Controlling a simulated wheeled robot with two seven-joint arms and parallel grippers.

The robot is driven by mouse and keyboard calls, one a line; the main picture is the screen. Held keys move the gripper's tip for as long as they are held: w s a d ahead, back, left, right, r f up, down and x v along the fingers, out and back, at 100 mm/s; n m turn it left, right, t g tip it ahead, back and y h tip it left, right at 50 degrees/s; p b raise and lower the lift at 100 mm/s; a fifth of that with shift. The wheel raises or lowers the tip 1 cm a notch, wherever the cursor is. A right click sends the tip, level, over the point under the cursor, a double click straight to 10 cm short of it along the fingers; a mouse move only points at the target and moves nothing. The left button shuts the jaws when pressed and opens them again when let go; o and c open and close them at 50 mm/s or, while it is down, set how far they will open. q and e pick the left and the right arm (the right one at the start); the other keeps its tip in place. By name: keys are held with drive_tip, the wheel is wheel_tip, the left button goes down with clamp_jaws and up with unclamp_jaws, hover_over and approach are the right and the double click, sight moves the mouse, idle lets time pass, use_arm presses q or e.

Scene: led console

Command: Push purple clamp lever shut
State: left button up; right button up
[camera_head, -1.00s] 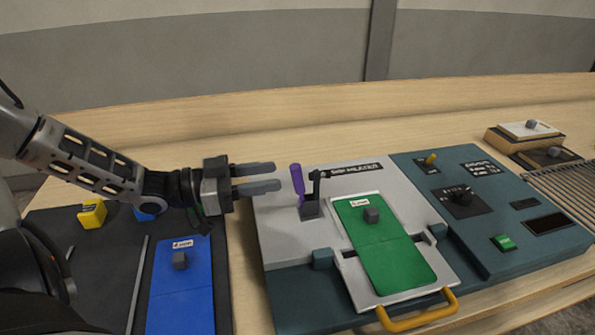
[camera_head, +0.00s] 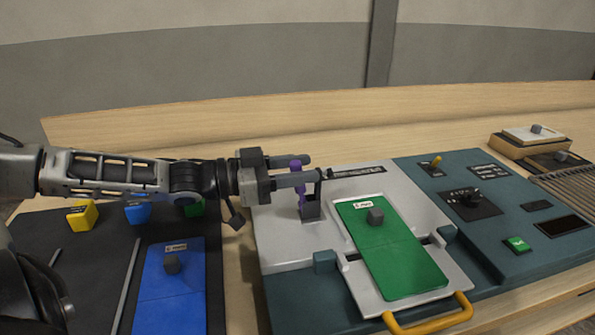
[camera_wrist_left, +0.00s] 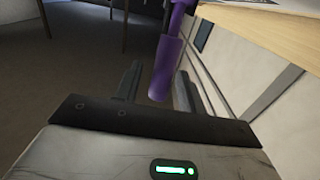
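The purple clamp lever (camera_head: 297,164) stands upright beside a dark clamp bracket (camera_head: 311,208) on the grey panel of the console. My left gripper (camera_head: 312,168) is open with its fingers level, one behind the lever and one in front of it. The front finger hides the lever's middle. In the left wrist view the purple lever (camera_wrist_left: 167,68) shows between the two spread fingers (camera_wrist_left: 158,85), closer to the right one. I cannot tell whether a finger touches it. My right gripper is not in view.
A green plate (camera_head: 395,255) with a grey knob lies right of the clamp, with a yellow handle (camera_head: 430,318) in front. A teal control panel (camera_head: 500,235) is further right. A blue plate (camera_head: 170,300) and small coloured blocks lie on a dark mat at left.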

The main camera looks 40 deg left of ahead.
use_arm(q)
clamp_jaws()
drive_tip(key=shift+s+a+t+h+p, duration=0.3)
drive_tip(key=shift+t+p, duration=0.1)
drive_tip(key=shift+p, duration=0.1)
drive_tip(key=shift+s+a+t+h, duration=0.1)
drive_tip(key=shift+t+h, duration=0.2)
drive_tip(key=shift+s+a+f+t+h, duration=0.25)
drive_tip(key=shift+s+f+t+h, duration=0.05)
drive_tip(key=shift+s+t, duration=0.1)
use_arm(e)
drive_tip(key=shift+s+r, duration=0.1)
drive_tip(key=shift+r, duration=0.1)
use_arm(q)
unclamp_jaws()
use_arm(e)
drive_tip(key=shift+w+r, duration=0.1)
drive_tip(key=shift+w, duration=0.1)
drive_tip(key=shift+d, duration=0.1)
